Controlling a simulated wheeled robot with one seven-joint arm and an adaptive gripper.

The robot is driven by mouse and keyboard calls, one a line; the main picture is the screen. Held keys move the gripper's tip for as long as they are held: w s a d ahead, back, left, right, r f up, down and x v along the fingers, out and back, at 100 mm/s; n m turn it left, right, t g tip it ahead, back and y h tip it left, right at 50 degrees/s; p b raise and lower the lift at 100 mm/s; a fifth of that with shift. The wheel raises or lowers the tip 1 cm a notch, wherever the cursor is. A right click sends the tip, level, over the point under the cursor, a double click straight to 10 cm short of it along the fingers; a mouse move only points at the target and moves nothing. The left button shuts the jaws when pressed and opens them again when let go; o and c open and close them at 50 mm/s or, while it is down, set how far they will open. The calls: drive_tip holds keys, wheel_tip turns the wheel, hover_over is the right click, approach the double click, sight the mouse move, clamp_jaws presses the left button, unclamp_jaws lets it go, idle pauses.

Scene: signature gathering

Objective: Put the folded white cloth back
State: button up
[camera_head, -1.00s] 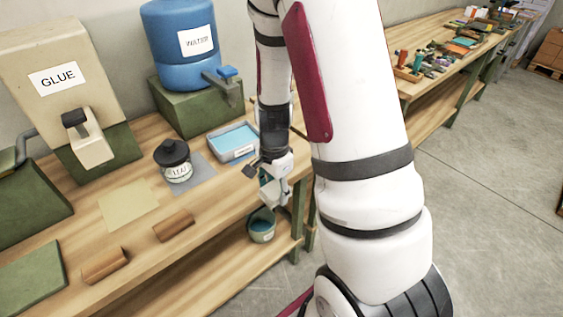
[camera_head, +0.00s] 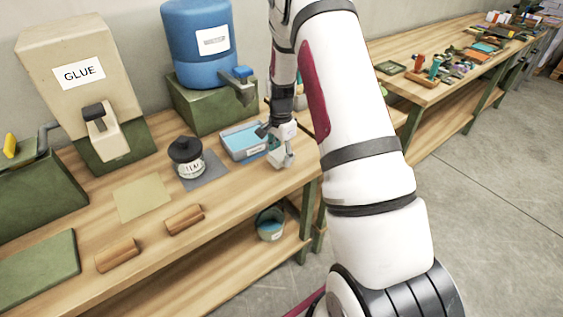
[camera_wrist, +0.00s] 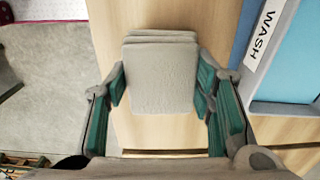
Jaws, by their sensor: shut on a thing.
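The folded white cloth (camera_wrist: 163,75) shows in the wrist view as a small, pale, layered block. My gripper (camera_wrist: 160,90) is shut on it, with a teal-padded finger at its left and right sides. Wooden tabletop shows beneath and around it; whether the cloth touches the wood I cannot tell. In the head view my gripper (camera_head: 282,157) is near the table's front edge, just right of the blue wash tray (camera_head: 232,153). The cloth is hard to make out there against the pale gripper. The tray also shows in the wrist view (camera_wrist: 240,105), right of the cloth.
A black-lidded jar (camera_head: 187,157) stands on a grey mat (camera_head: 212,181) left of the tray. Two wooden blocks (camera_head: 185,220) lie near the front edge. A blue water tank (camera_head: 195,45) stands behind the tray. A bucket (camera_head: 270,225) is on the lower shelf.

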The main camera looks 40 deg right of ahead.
drive_tip(key=shift+s+a+f+p, duration=0.15)
drive_tip(key=shift+f+p, duration=0.2)
drive_tip(key=shift+f, duration=1.3)
drive_tip(key=shift+f, duration=0.15)
drive_tip(key=o, duration=1.4)
drive_tip(key=shift+o, duration=0.2)
